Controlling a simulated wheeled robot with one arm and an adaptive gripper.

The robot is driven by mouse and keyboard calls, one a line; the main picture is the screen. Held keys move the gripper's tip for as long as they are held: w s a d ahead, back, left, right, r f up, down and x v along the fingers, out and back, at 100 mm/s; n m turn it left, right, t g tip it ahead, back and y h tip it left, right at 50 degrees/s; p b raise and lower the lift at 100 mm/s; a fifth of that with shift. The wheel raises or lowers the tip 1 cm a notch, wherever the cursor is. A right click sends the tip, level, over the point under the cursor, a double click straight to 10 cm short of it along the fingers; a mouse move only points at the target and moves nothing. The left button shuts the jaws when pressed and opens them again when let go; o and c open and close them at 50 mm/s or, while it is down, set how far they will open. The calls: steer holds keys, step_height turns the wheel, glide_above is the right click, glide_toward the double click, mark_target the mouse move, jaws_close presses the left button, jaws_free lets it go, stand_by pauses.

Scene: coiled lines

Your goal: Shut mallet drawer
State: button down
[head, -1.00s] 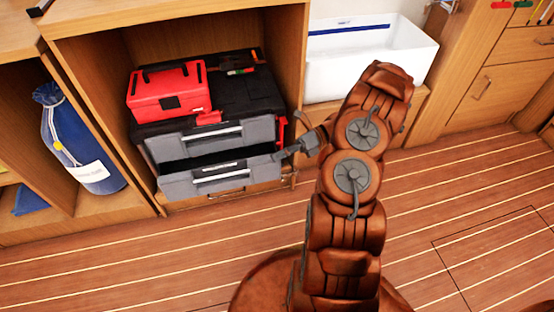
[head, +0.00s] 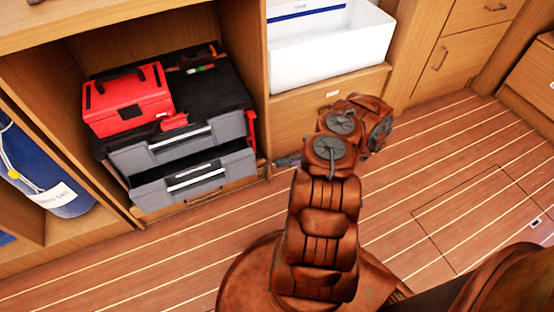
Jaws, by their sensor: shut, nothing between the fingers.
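The black tool chest (head: 226,93) in the open cabinet bay has two grey drawers. The upper drawer (head: 165,152) looks closed. The lower drawer (head: 160,199) sticks out, with a dark gap above its front panel. No mallet can be made out, so I cannot tell by contents which drawer is the mallet drawer. My gripper (head: 285,161) is small and partly hidden by my brown arm. It is shut and empty, to the right of the lower drawer's right end and apart from it.
A red toolbox (head: 128,99) sits on top of the chest. A blue bag (head: 45,180) stands in the left bay. A white bin (head: 330,50) is on the ledge to the right. The striped wooden floor (head: 120,275) in front of the cabinet is clear.

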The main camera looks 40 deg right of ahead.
steer(key=w+a+b, duration=0.3)
steer(key=w+a, duration=0.3)
steer(key=w, duration=0.2)
steer(key=shift+w, duration=0.2)
stand_by(0.3)
